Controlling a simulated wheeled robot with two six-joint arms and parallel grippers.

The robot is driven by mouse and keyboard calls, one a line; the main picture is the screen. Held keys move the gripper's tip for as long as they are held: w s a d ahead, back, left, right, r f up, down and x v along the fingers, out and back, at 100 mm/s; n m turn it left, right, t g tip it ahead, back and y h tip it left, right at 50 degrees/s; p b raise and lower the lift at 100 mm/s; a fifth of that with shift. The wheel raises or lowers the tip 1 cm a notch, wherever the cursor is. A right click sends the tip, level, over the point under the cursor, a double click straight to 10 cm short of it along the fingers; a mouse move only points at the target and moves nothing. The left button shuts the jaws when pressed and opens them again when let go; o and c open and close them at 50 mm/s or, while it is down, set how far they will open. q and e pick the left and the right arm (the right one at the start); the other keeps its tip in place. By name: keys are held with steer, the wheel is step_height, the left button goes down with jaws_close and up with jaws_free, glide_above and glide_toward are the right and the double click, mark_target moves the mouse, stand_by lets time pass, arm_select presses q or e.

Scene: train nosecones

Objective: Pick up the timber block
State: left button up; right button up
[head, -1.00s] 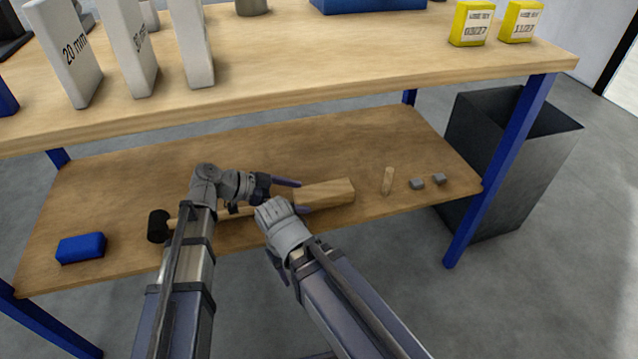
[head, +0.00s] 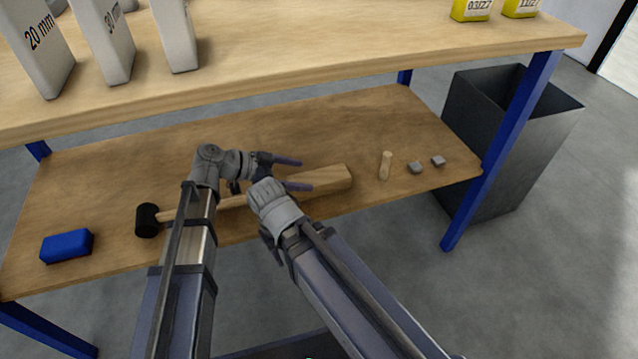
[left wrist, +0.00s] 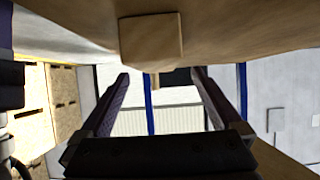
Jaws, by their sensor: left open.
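The timber block (head: 328,180) is a pale, squared wooden bar lying on the lower shelf (head: 120,170). My left gripper (head: 304,174) is open and empty; its dark purple fingers point right, close over the block's left part. I cannot tell from the head view whether they touch it. In the left wrist view the block (left wrist: 151,42) shows its square end above the gap between the open fingertips (left wrist: 160,76). My right arm's grey wrist (head: 275,204) covers the ground just left of the block.
A mallet (head: 147,220) with a black head lies left of my gripper, its handle partly hidden. A blue block (head: 67,246) is at the far left. A wooden peg (head: 385,165) and two grey pieces (head: 415,167) lie right. The workbench top (head: 300,60) overhangs the shelf.

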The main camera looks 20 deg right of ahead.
mark_target(317, 177)
arm_select(q)
steer(key=b+x, duration=0.1)
steer(key=x, duration=0.1)
steer(key=b+x, duration=0.1)
steer(key=x, duration=0.2)
steer(key=shift+s+r, duration=0.1)
steer(key=shift+s, duration=0.1)
steer(key=c, duration=1.5)
steer(key=shift+r, duration=0.15)
step_height(317, 177, up, 10)
steer(key=p, duration=1)
steer(key=shift+c, duration=0.2)
